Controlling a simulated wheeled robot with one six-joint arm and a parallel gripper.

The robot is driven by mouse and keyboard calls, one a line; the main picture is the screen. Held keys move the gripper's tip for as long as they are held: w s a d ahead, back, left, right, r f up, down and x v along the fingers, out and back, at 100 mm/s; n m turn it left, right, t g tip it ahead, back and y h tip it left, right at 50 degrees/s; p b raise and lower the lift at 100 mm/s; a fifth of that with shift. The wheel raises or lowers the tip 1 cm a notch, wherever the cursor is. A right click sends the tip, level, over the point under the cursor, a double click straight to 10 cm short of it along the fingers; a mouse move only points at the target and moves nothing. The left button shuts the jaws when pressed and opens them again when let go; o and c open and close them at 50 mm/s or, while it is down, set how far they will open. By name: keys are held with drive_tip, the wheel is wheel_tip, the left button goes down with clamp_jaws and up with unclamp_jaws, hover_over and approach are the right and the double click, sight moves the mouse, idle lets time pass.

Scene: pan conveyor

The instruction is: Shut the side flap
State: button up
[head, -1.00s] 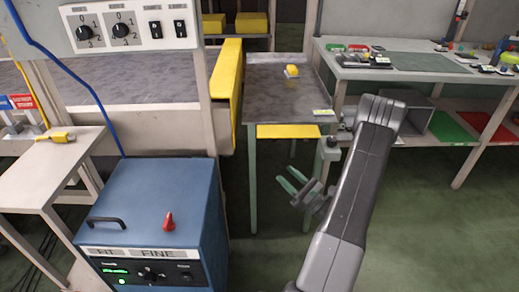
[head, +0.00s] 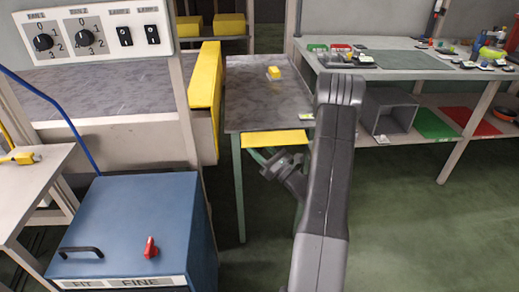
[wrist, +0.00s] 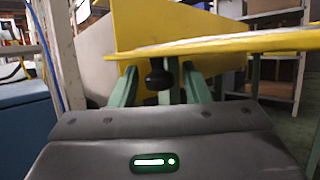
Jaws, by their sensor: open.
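A yellow flap (head: 275,138) sticks out roughly level at the near edge of the small grey side table (head: 262,100). In the wrist view the flap (wrist: 235,44) crosses the upper right, with a black knob (wrist: 158,76) below its edge. My gripper (head: 264,158) is just below the flap in the head view. In the wrist view its two green fingers (wrist: 159,84) are open, one on each side of the knob, with nothing held. I cannot tell whether a finger touches the flap or knob. The fingertips are partly hidden by the flap.
A tall yellow panel (head: 207,88) stands along the conveyor's end, left of the side table. A blue cabinet (head: 135,225) stands front left. A workbench (head: 410,62) is at right. Green floor is free at front right.

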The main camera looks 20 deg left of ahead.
clamp_jaws()
